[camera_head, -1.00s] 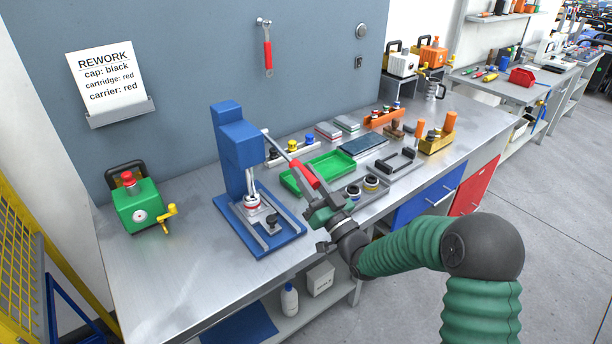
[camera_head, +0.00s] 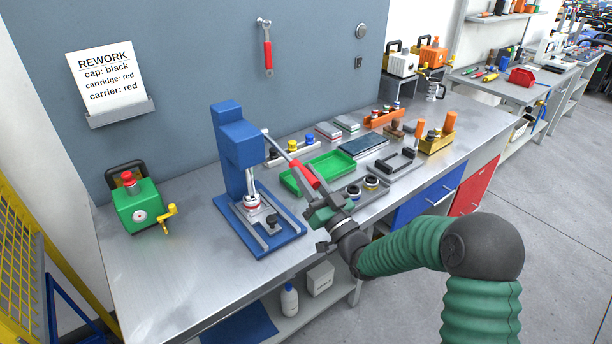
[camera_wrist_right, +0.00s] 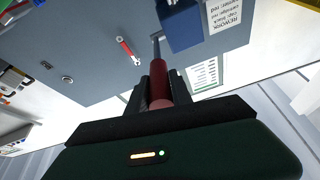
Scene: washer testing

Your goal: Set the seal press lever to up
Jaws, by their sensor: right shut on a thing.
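My right gripper (camera_head: 322,201) is at the lower end of the red handle. In the right wrist view the red handle (camera_wrist_right: 164,85) lies between the two dark fingers, and the blue press head (camera_wrist_right: 185,25) is beyond it. The gripper is shut on the handle. My left gripper is not in view.
A green tray (camera_head: 326,170) lies behind the lever, with dark round parts (camera_head: 371,182) beside my gripper. A green box with a yellow crank (camera_head: 139,207) stands left of the press. The bench's front left is clear. A REWORK sheet (camera_head: 108,77) hangs on the wall.

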